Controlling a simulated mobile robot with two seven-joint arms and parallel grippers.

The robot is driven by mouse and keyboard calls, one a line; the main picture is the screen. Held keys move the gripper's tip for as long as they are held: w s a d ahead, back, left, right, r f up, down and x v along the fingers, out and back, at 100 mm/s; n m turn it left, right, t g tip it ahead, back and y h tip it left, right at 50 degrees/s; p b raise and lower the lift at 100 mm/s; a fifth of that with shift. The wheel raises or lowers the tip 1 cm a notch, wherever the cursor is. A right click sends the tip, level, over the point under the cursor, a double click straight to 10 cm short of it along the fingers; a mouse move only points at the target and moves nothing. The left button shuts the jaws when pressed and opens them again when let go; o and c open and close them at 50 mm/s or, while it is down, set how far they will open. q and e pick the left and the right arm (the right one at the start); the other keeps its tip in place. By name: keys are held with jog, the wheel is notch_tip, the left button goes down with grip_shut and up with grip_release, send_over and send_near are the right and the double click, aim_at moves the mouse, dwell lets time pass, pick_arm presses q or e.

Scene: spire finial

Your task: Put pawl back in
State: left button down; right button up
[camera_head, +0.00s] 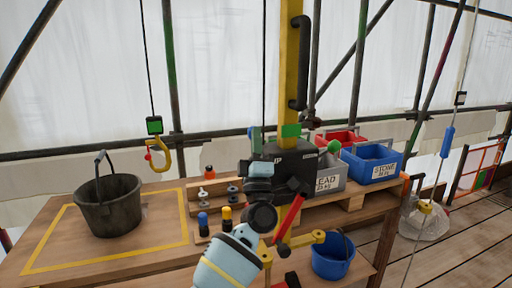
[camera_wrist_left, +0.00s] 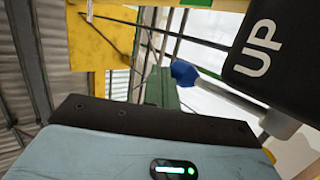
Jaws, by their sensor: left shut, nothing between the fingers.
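A black winch box (camera_head: 292,165) stands at the foot of a yellow mast (camera_head: 289,70). Its dark face marked "UP" (camera_wrist_left: 262,48) fills the upper right of the left wrist view. A grey rod with a blue knob (camera_wrist_left: 184,73) sticks out beside that face. A red lever (camera_head: 290,216) slants down in front of the box, above a yellow crank arm (camera_head: 303,241). I cannot tell which part is the pawl. My left gripper (camera_head: 259,170) is in front of the box, shut and empty; its fingertips are hard to make out. My right gripper is not in view.
A wooden rack (camera_head: 211,194) holds small parts. A grey bin (camera_head: 330,177), a red bin (camera_head: 340,138) and a blue bin (camera_head: 371,162) stand right. A blue bucket (camera_head: 332,260) is in front.

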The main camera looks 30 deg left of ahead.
pick_arm(q)
jog(key=shift+w+a+r, duration=0.2)
jog(key=shift+a, duration=0.05)
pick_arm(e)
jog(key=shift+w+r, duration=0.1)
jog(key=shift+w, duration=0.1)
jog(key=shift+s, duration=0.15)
